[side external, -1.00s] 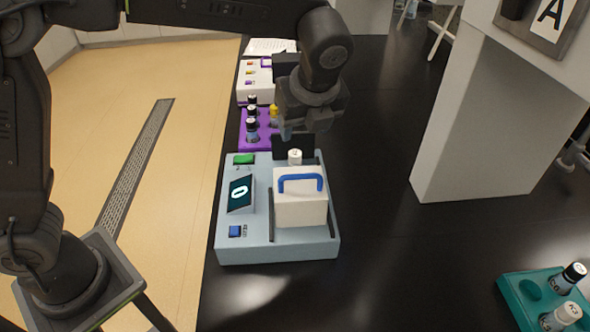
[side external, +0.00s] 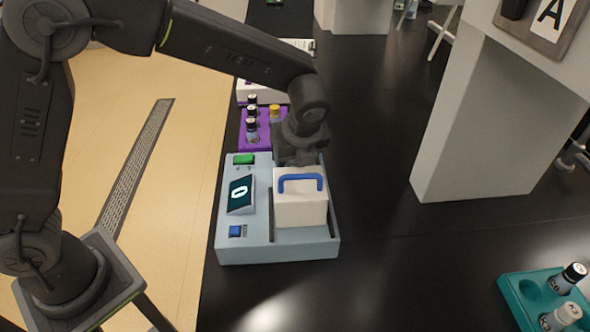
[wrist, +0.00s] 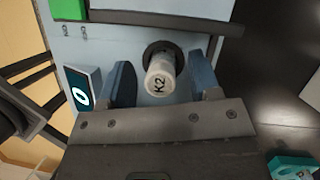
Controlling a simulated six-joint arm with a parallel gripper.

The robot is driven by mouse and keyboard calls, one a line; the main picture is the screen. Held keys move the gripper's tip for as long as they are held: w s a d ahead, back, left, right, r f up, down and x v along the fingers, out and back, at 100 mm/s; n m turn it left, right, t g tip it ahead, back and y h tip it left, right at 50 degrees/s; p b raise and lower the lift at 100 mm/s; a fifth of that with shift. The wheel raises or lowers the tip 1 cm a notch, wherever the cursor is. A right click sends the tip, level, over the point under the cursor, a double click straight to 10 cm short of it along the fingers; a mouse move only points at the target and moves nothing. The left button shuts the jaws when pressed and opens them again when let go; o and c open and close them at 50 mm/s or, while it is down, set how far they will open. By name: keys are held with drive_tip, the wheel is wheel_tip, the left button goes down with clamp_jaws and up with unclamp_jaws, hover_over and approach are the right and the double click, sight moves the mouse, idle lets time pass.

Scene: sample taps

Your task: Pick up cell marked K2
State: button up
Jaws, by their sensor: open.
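The cell marked K2 (wrist: 160,77) stands in a round dark socket of the light blue instrument (wrist: 110,50) in the wrist view, its white cap with the mark facing the camera. My gripper (wrist: 162,82) is open, with one blue-grey finger on each side of the cell. Clear gaps show between fingers and cell. In the side external view my gripper is at the instrument (side external: 255,250), behind the white block with a blue handle (side external: 300,200). That block and my gripper hide the cell there.
The instrument carries a display reading 0 (side external: 241,193), a green button (side external: 244,159) and a blue button (side external: 235,231). A purple rack (side external: 262,137) with several vials stands behind it. A teal rack (side external: 512,290) with vials is at the lower right. Dark table lies clear between.

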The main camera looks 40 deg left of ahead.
drive_tip(key=c, duration=1)
drive_tip(key=shift+r, duration=0.15)
